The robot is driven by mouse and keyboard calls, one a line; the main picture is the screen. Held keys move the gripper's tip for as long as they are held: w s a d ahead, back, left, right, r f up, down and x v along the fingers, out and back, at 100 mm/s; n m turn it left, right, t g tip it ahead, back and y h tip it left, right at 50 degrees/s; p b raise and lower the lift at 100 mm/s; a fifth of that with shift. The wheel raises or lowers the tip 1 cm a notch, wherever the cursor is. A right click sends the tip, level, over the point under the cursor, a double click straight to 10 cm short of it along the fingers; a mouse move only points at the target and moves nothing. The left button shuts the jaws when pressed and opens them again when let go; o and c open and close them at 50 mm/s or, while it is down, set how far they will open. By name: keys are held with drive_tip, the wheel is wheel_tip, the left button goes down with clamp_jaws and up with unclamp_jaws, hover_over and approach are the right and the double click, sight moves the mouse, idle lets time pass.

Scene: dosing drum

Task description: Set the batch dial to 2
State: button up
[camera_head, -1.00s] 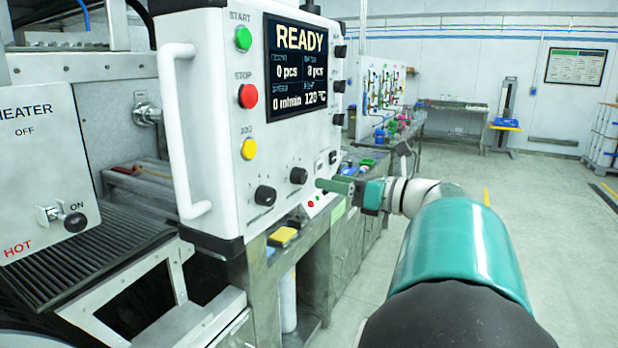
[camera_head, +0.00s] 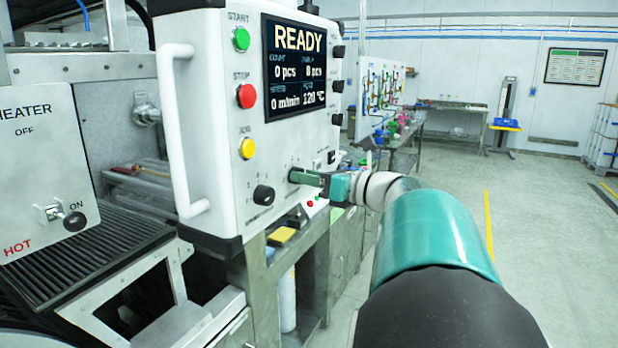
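The white control panel (camera_head: 215,120) stands in the middle-left, with a screen (camera_head: 296,66) reading READY. A black dial (camera_head: 263,195) with small marks around it sits low on the panel. A second dial, to its right, is mostly hidden behind my gripper (camera_head: 298,176). The dial labels are too small to read, so I cannot tell which is the batch dial. My gripper's green fingers point left at the second dial, at or very near it. I cannot tell whether they touch it or how far apart they are.
Green (camera_head: 241,40), red (camera_head: 246,96) and yellow (camera_head: 247,148) buttons line the panel above the dials. A white handle (camera_head: 178,130) stands out at its left edge. A heater box (camera_head: 38,165) marked HOT is at far left. Open floor lies to the right.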

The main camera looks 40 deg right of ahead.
drive_tip(key=shift+n, duration=0.3)
drive_tip(key=n, duration=0.9)
drive_tip(key=n+y, duration=0.1)
drive_tip(key=n, duration=0.8)
drive_tip(key=n+y, duration=0.1)
drive_tip(key=n, duration=0.8)
drive_tip(key=shift+f+n, duration=0.3)
drive_tip(key=o, duration=1)
